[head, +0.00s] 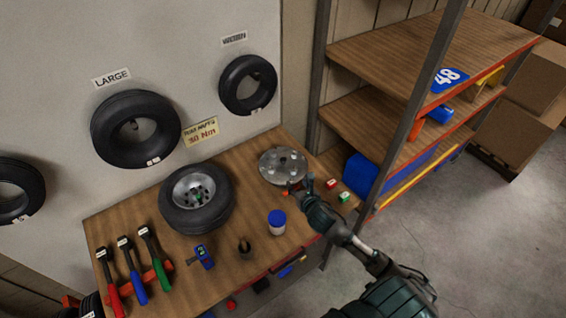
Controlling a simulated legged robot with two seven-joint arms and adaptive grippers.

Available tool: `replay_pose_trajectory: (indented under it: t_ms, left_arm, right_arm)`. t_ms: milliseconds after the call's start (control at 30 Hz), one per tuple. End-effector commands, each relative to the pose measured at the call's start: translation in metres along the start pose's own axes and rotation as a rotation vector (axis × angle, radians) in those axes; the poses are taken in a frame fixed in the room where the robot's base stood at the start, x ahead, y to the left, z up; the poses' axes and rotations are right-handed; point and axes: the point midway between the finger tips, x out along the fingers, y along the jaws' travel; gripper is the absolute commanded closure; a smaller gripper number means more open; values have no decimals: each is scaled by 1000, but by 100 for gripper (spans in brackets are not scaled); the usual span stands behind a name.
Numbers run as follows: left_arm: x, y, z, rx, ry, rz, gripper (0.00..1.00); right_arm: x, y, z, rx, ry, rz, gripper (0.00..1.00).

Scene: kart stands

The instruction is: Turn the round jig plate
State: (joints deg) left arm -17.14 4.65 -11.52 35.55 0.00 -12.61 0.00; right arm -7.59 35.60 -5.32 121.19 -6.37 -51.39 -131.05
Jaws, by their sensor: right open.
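The round jig plate (281,164) is a grey metal disc with several studs, lying on the wooden bench at its back right. My right gripper (300,186) is open at the plate's near right edge. Its fingers point toward the plate; I cannot tell whether they touch it. My arm comes in from the lower right. My left gripper is not in view.
A wheel with a tyre (197,198) lies left of the plate on the bench (228,256). A blue-lidded jar (277,221) stands in front. Red and green small blocks (343,197) sit right of my gripper. Red, blue and green-handled wrenches (133,270) lie left. Shelves (400,130) stand right.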

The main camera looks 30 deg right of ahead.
Motion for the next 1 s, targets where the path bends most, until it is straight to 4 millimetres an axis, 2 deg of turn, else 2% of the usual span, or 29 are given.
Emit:
replay_pose_trajectory:
  t_ms: [100,267,700,900,1000]
  left_arm:
    - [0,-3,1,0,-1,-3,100]
    - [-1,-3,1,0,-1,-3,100]
    - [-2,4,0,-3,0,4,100]
    - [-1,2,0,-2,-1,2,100]
    - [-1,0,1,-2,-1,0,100]
  right_arm:
    - [6,-3,9,-71,-20,1,48]
    - [26,-3,9,-73,-21,0,48]
    - [127,0,11,-70,-19,0,48]
    - [161,-2,11,-71,-20,1,48]
    - [170,-3,11,-71,-20,1,48]
